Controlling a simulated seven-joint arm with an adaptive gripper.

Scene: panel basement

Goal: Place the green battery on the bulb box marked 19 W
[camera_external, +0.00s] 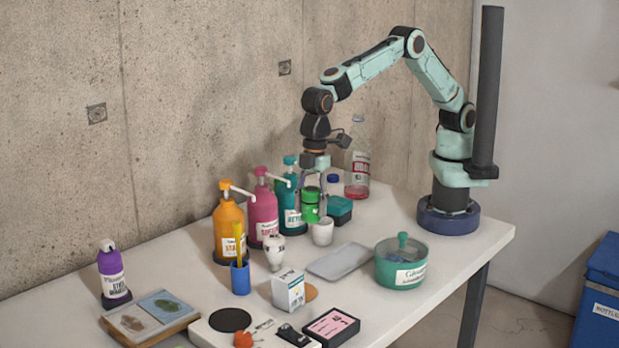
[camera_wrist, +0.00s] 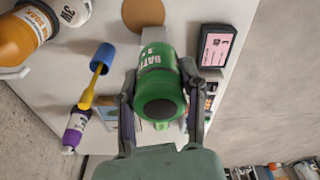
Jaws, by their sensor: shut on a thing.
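My gripper (camera_external: 312,198) is shut on the green battery (camera_external: 310,207), one finger on each side of it, near the teal pump bottle. In the wrist view the battery (camera_wrist: 162,62) fills the space between the fingertips of my gripper (camera_wrist: 157,78), its dark end towards the camera. A small white box (camera_external: 287,291) with a picture on its side stands on the table, in front of and below the battery; its marking is too small to read. I cannot make out this box clearly in the wrist view, where the battery blocks the middle.
Orange (camera_external: 229,228), pink (camera_external: 263,215) and teal (camera_external: 290,205) pump bottles stand along the wall side. A white cup (camera_external: 322,232), a white bulb-shaped thing (camera_external: 274,252), a blue cup (camera_external: 240,278), a grey tray (camera_external: 343,262) and a green tub (camera_external: 401,268) stand around.

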